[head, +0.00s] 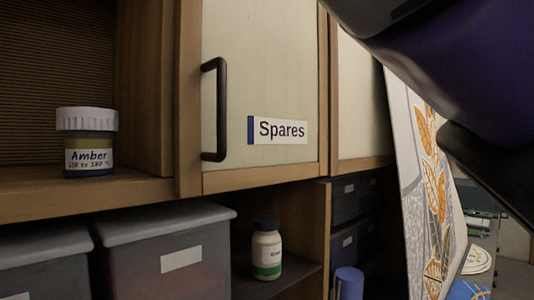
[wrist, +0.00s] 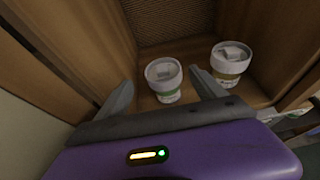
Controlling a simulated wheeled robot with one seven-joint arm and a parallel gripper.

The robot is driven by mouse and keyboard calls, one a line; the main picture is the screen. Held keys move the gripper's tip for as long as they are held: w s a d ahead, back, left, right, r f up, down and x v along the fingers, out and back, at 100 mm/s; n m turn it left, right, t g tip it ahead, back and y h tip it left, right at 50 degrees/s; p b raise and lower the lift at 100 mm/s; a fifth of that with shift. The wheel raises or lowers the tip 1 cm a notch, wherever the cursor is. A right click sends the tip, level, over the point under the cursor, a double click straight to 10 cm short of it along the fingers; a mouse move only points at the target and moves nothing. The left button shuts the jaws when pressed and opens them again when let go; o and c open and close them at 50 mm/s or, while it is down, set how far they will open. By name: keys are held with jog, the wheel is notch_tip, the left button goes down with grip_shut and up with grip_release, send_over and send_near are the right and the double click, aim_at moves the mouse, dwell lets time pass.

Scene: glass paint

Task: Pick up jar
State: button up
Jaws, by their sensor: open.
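In the head view a jar (head: 89,142) with a white ribbed lid and a label reading "Amber" stands upright on the open wooden shelf at left. In the wrist view two white-lidded jars stand on a wooden shelf: a nearer jar (wrist: 164,80) with a green-edged label, and another jar (wrist: 230,62) to its right with a yellowish body. I cannot tell for sure which of them is the Amber one. My gripper (wrist: 160,77) is open and empty. Its fingers appear on either side of the nearer jar, with the right finger between the two jars. The gripper is outside the head view.
A closed "Spares" cupboard door (head: 262,80) with a dark handle (head: 214,110) is right of the open shelf. Grey lidded bins (head: 168,250) and a white bottle (head: 266,250) stand below. Wooden side walls flank the jars. My purple arm fills the head view's upper right.

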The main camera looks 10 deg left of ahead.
jog(key=b+x, duration=0.1)
jog(key=x, duration=0.2)
jog(key=f+b+x, duration=0.1)
jog(key=b+x, duration=0.1)
jog(key=x, duration=0.1)
jog(key=shift+w+d, duration=0.1)
jog(key=shift+w+a+f+b, duration=0.15)
jog(key=shift+w+a+b, duration=0.15)
jog(key=shift+w+a, duration=0.15)
jog(key=shift+c, duration=0.2)
grip_shut()
